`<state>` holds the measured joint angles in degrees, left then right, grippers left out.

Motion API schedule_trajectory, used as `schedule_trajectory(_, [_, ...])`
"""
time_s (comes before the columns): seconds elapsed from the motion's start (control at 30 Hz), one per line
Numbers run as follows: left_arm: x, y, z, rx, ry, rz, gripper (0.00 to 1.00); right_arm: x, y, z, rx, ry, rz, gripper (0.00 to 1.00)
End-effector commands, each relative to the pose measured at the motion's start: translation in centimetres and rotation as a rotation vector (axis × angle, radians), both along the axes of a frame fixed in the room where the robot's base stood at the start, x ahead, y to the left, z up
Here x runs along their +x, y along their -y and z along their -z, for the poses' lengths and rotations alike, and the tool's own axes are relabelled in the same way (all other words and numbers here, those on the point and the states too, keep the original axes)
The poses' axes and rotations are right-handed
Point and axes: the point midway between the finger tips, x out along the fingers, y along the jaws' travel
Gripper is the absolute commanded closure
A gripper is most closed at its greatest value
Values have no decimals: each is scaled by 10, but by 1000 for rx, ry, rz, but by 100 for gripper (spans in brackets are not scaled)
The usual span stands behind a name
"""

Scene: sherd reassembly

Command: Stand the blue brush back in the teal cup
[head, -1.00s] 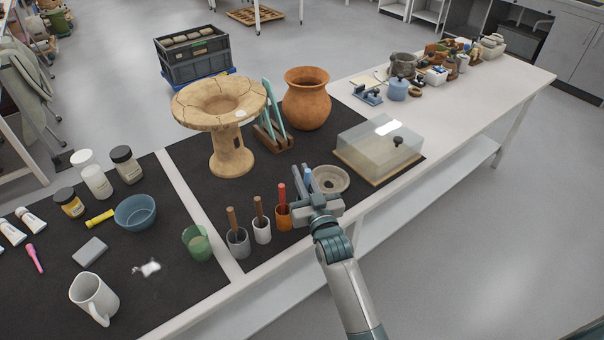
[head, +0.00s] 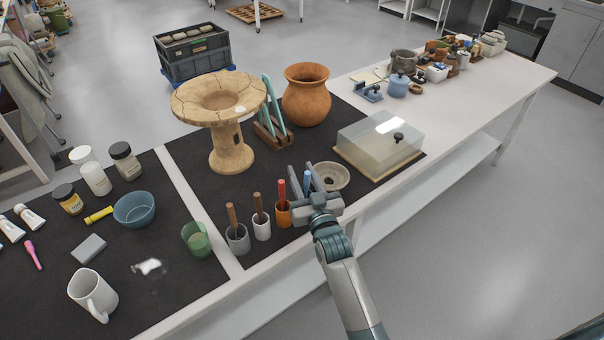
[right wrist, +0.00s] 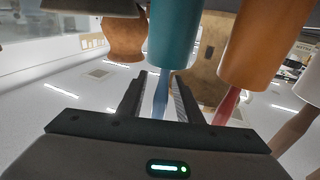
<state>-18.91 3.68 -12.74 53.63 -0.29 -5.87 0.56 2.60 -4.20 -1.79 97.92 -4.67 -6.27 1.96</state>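The blue brush (head: 307,181) stands up between the fingers of my right gripper (head: 302,170). In the right wrist view, which looks upside down, the blue brush (right wrist: 160,98) reaches out of the teal cup (right wrist: 173,38). The fingers of the right gripper (right wrist: 160,82) are apart, with a gap on both sides of the brush handle. In the head view the teal cup is hidden behind the gripper. My left gripper is not in view.
An orange cup with a red brush (head: 283,211) stands close left of the right gripper, then a white cup (head: 262,229) and a grey cup (head: 238,240) with brushes. A stone-coloured bowl (head: 331,177) lies just behind. A clear-lidded box (head: 380,142) stands to the right.

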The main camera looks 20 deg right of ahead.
Motion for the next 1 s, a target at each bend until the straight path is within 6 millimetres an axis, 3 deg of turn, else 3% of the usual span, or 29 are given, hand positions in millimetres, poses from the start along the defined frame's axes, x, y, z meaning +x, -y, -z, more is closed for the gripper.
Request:
schedule_trajectory(0.37, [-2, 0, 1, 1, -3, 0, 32, -2, 0, 0, 0, 0, 0, 67])
schedule_trajectory(0.57, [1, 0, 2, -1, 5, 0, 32, -14, 0, 3, 0, -1, 0, 67])
schedule_trajectory(1.0, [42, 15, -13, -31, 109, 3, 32, -90, 2, 9, 0, -2, 0, 67])
